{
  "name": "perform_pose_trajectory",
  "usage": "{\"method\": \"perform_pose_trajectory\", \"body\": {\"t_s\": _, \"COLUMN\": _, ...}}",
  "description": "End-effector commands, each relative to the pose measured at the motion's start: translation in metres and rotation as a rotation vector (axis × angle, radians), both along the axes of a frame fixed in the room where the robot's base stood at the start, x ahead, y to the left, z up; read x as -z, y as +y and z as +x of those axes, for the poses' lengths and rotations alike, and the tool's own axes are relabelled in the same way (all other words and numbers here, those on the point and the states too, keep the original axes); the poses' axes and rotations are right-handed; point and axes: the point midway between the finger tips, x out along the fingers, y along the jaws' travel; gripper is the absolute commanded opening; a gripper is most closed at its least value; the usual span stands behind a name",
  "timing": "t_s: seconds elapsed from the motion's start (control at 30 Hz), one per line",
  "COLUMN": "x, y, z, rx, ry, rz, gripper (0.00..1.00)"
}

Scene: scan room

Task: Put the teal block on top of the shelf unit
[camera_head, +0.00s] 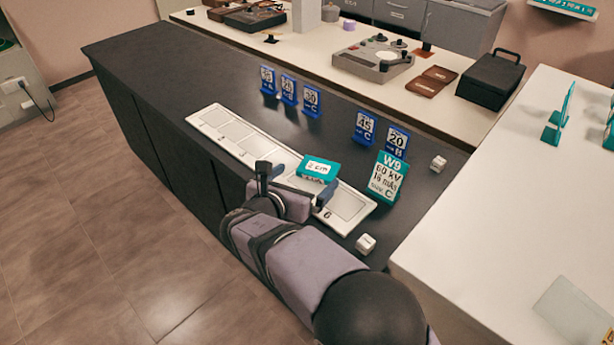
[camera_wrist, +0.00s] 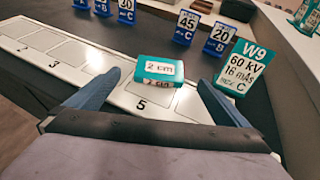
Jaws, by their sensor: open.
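The teal block (camera_head: 317,168) has a white label reading "2 cm" on top. It sits on the numbered white strip (camera_head: 219,134), at the place marked 5 in the wrist view. My gripper (camera_head: 294,181) is open and empty just in front of it. In the wrist view the block (camera_wrist: 160,71) lies between and beyond the blue fingertips, and no contact shows. No shelf unit is plainly identifiable. A white-topped unit (camera_head: 500,165) stands at the right, and a small wall shelf (camera_head: 565,9) shows at the top right.
A teal W9 sign (camera_head: 387,177) stands right of the block. Several blue number stands (camera_head: 312,102) line the dark counter (camera_head: 165,75). Small white cubes lie at the front (camera_head: 366,243) and right (camera_head: 438,163). The counter's left end is clear.

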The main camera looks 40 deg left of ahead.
Motion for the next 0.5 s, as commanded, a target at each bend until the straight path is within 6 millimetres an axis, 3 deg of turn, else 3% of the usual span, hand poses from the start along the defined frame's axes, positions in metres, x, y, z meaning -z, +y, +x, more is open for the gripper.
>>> {"method": "perform_pose_trajectory", "body": {"t_s": 0.5, "x": -0.004, "y": -0.0012, "z": 0.0006, "rx": -0.001, "ry": -0.001, "rz": -0.002, "gripper": 1.0}}
